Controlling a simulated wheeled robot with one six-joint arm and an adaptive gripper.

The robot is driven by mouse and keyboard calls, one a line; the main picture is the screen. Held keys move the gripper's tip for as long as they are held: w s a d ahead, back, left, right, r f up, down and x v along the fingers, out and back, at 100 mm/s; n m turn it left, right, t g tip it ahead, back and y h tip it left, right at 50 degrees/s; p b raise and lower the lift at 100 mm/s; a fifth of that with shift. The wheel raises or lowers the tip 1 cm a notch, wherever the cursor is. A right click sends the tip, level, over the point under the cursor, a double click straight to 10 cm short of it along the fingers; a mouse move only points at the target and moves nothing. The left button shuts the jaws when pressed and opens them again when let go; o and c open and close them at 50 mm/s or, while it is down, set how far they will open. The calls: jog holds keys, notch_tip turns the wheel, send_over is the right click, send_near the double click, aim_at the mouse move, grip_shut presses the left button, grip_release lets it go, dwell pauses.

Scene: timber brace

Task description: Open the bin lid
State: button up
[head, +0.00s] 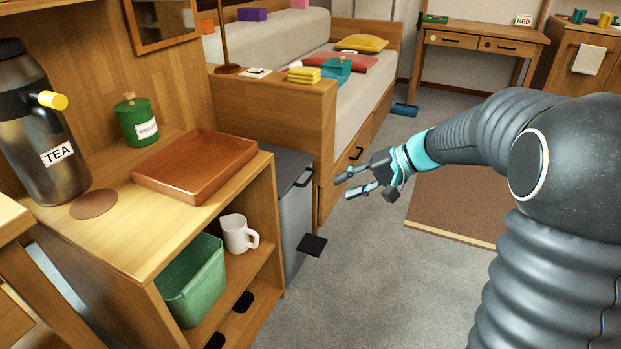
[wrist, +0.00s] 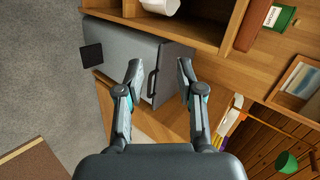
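The grey bin (head: 290,215) stands between the wooden shelf unit and the bed, and its darker lid (head: 283,165) looks closed. A dark bar handle (head: 304,178) is at the lid's front edge, and a black pedal (head: 312,245) sticks out low at the front. My gripper (head: 345,186) is open and empty, in front of the bin and apart from it. In the wrist view the bin (wrist: 125,45) lies beyond my open gripper (wrist: 160,69), with the handle (wrist: 151,84) seen between the fingers and the pedal (wrist: 91,55) to the left.
The shelf unit (head: 110,235) stands left of the bin, holding a wooden tray (head: 195,165), green canister (head: 136,120), white mug (head: 238,234) and green box (head: 190,280). The bed's wooden end (head: 280,115) and drawers border the bin behind and right. Carpet in front is clear.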

aim_at(308, 179)
jog(key=w+d+f+m+t+y+b, duration=0.1)
jog(key=w+f+m+t+y+b, duration=0.2)
jog(key=w+f, duration=1.1)
jog(key=shift+n+y, duration=0.3)
jog(key=shift+y, duration=0.4)
jog(key=x, duration=0.4)
jog(key=w+r+x, duration=0.1)
jog(key=x, duration=0.4)
jog(key=w+x, duration=0.1)
jog(key=x, duration=0.4)
jog(key=shift+w+d+r+b, duration=0.2)
jog(key=shift+d+r+b, duration=0.1)
jog(key=shift+r+b, duration=0.1)
jog(key=shift+c, duration=0.2)
grip_shut()
